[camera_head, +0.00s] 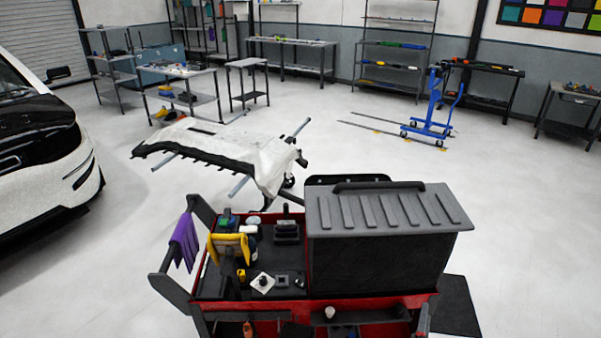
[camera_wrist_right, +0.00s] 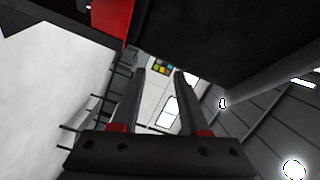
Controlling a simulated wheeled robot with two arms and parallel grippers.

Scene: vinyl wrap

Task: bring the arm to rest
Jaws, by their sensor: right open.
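My right gripper (camera_wrist_right: 160,74) shows in the right wrist view with its two dark fingers apart and nothing between them. The fingers have red parts at their base and point up the picture. In the head view I cannot clearly make out this gripper. My left gripper is in neither view. The red and black tool cart (camera_head: 375,299) stands close in front in the head view. In the wrist view a dark surface with a red part (camera_wrist_right: 112,22) lies above and beside the fingers, apart from them.
The cart carries a grey ribbed lid (camera_head: 388,209), a purple cloth (camera_head: 185,241) and several small tools. Behind it a pale panel (camera_head: 225,150) rests on a stand. A white car (camera_head: 45,145) is at left, a blue lift (camera_head: 433,105) at back right. Open floor lies between.

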